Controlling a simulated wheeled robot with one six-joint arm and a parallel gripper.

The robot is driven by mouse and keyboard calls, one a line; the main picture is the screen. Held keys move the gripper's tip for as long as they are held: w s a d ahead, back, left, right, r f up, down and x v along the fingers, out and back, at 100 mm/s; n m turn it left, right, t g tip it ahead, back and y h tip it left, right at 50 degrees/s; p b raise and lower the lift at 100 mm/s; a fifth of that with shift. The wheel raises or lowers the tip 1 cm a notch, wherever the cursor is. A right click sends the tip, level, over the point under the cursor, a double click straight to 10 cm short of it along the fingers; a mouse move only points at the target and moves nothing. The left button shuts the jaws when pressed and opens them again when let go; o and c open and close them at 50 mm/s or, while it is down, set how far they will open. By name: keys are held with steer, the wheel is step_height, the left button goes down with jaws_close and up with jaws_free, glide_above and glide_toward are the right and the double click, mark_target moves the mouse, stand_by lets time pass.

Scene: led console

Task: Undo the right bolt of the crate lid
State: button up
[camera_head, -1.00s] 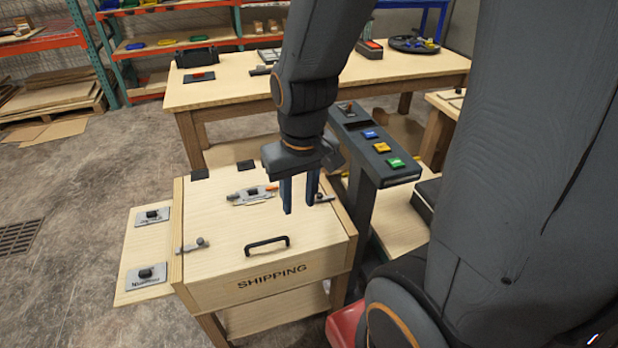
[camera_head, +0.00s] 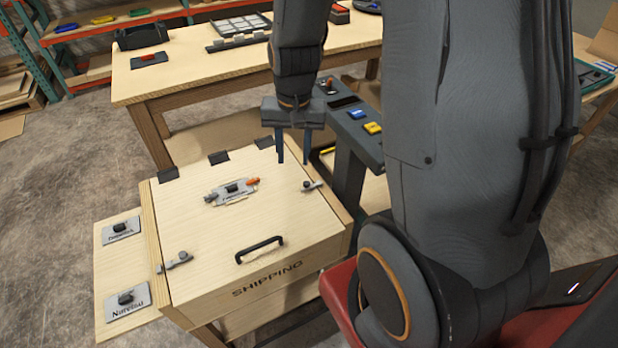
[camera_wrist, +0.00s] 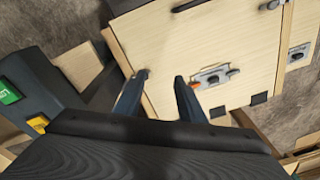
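The right bolt (camera_head: 313,186) is a small grey metal piece near the right edge of the pale wooden crate lid (camera_head: 205,235), in the head view. My gripper (camera_head: 293,159) is open and empty, its two dark blue fingers pointing down. In the head view its fingertips show a little above and left of the right bolt, apart from it. In the wrist view my open fingers (camera_wrist: 160,78) reach over the lid near its edge. There the left fingertip is close to the bolt's spot, and I cannot make out the bolt clearly.
A black handle (camera_head: 260,249) and a grey plate with a switch and orange tip (camera_head: 232,190) are on the lid. A left bolt (camera_head: 176,261) sits at the other edge. A button console (camera_head: 362,128) stands close behind right; a workbench (camera_head: 200,82) is behind.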

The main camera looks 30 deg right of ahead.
mark_target(307, 183)
steer(key=w+d+f+m, duration=0.2)
steer(key=f, duration=0.1)
steer(key=w+d+f+m, duration=0.2)
steer(key=f, duration=0.2)
steer(key=w+d+f+m, duration=0.1)
steer(key=d+f+m, duration=0.1)
steer(key=d+f, duration=0.1)
steer(key=shift+w+f+m, duration=0.2)
steer(key=shift+w+m, duration=0.2)
steer(key=shift+w+a+f+p, duration=0.1)
steer(key=shift+f+p, duration=0.25)
steer(key=shift+f, duration=1.6)
steer(key=shift+w+f+p, duration=0.1)
steer(key=shift+f+p, duration=0.2)
steer(key=shift+f, duration=1.6)
jaws_close()
